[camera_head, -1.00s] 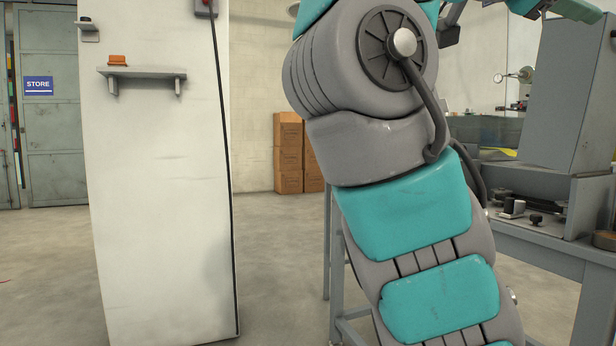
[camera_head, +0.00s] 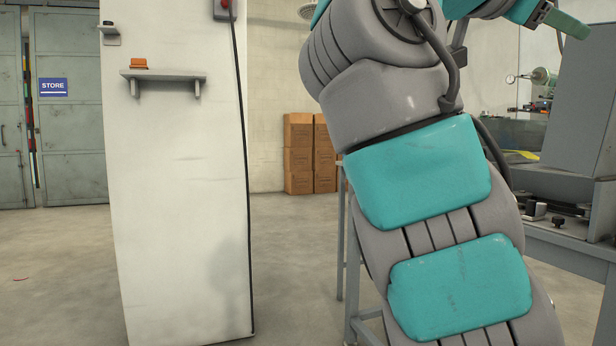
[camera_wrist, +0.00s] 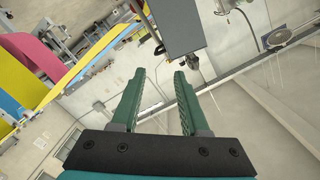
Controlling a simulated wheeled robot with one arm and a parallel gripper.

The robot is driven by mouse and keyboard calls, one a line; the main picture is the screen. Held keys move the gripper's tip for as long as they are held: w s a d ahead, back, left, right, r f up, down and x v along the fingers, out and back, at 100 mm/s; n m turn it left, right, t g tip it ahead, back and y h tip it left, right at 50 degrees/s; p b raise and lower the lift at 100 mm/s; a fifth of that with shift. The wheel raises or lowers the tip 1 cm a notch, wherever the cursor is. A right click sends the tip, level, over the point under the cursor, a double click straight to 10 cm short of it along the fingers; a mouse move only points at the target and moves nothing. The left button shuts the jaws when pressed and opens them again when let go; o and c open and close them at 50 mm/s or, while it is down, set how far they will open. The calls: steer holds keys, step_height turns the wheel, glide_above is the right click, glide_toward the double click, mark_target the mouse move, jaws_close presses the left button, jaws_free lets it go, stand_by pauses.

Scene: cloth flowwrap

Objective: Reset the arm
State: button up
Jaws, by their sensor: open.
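My gripper (camera_wrist: 160,95) shows in the wrist view with its two green fingers apart and nothing between them. Beyond the fingers the wrist view shows open floor and wall, with a grey machine box (camera_wrist: 172,25) past the fingertips. In the head view my arm is raised and fills the right half. Part of my gripper (camera_head: 572,20) shows at the top right edge, high above the grey bench.
A white panel (camera_head: 180,220) with a small shelf (camera_head: 162,75) stands on the left. A grey machine bench (camera_head: 575,240) stands at the right, behind my arm. Cardboard boxes (camera_head: 298,160) are stacked at the back. Yellow and pink sheets (camera_wrist: 55,45) show in the wrist view.

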steer(key=w+d+f+n+y+p, duration=0.1)
steer(key=w+f+n, duration=0.15)
steer(key=f, duration=0.25)
steer(key=w+d+f+n+g+y, duration=0.1)
steer(key=w+f+n+y, duration=0.1)
steer(key=f+n, duration=0.25)
steer(key=w+d+f+n+y+p, duration=0.1)
steer(key=w+f+n, duration=0.1)
steer(key=f, duration=0.3)
steer(key=s+a+f+n+g+y, duration=0.1)
steer(key=s+f+n+y, duration=0.15)
steer(key=f, duration=0.65)
steer(key=s+a+f+n+g+y, duration=0.1)
steer(key=a+f+n+y, duration=0.15)
steer(key=f, duration=0.75)
steer(key=s+a+f+n+g+y, duration=0.1)
steer(key=s+a+f+n+y, duration=0.1)
steer(key=s+a+f, duration=0.3)
steer(key=s+a+f+n+g+y+p, duration=0.1)
steer(key=s+a+f, duration=0.4)
steer(key=s+f, duration=0.5)
steer(key=s+a+f+n+g+y+p, duration=0.1)
steer(key=s+a+f+n+g+y, duration=0.2)
steer(key=f, duration=1)
steer(key=s+a+n+y, duration=0.1)
steer(key=s+a, duration=0.2)
steer(key=s, duration=0.2)
steer(key=shift+s+f+n, duration=0.2)
steer(key=shift+s+n, duration=0.1)
